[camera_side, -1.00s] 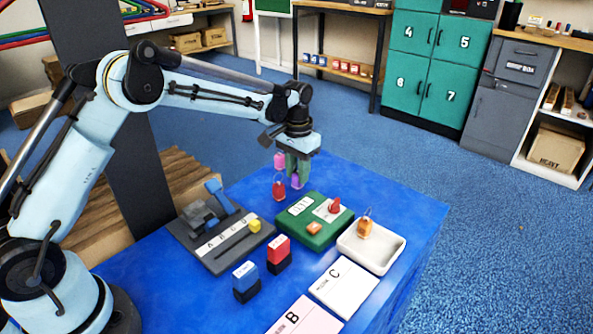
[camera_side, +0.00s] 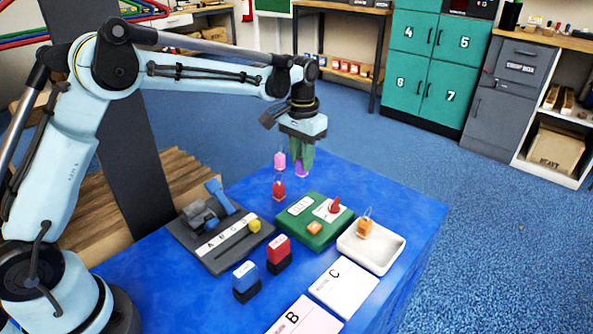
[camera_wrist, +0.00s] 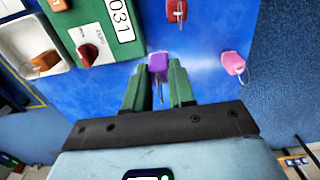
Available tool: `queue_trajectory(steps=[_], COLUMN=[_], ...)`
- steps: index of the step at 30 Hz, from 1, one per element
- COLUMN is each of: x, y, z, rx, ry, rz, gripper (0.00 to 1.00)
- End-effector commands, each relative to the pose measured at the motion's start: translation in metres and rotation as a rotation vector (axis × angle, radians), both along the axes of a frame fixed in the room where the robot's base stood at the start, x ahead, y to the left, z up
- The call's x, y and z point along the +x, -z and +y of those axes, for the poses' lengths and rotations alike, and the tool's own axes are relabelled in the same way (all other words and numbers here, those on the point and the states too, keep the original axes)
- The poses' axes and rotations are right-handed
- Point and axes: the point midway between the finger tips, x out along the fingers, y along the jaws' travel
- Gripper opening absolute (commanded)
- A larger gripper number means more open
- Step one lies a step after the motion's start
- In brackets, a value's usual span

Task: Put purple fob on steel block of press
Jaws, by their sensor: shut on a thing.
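The purple fob (camera_side: 301,170) is held between the green fingertips of my gripper (camera_side: 301,158), above the far corner of the blue table. In the wrist view the purple fob (camera_wrist: 158,62) sits at the tips of my gripper (camera_wrist: 159,82), its metal ring hanging between the fingers. The press (camera_side: 215,262) has a dark base, blue handle, yellow slider and lettered white strip, and stands left of my gripper. Its grey steel block (camera_side: 197,214) is at the back left, partly covered by other press parts. The press is not in the wrist view.
A pink fob (camera_side: 280,160) and a red fob (camera_side: 279,189) are close to my gripper. A green panel (camera_side: 313,240) with a red knob and a white tray (camera_side: 392,250) holding an orange fob stand in front. Red and blue stamps (camera_side: 278,248) are near the press.

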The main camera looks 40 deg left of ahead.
Motion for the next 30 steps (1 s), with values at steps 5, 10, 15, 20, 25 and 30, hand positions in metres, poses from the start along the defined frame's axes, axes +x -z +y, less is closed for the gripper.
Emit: queue_trajectory(steps=[5,10,15,20,25,30], x=[-0.021,-0.034,-0.042,-0.057,-0.088,-0.127], y=[-0.025,-0.041,-0.051,-0.061,-0.076,-0.086], z=[-0.036,-0.060,-0.073,-0.072,-0.062,-0.050], rx=[0.000,0.001,0.001,0.001,0.001,0.001], ry=[0.004,0.002,0.000,-0.002,-0.001,0.001], rz=[0.000,0.000,0.000,0.000,0.000,0.000], gripper=[0.00,0.00,0.00,0.00,0.00,0.00])
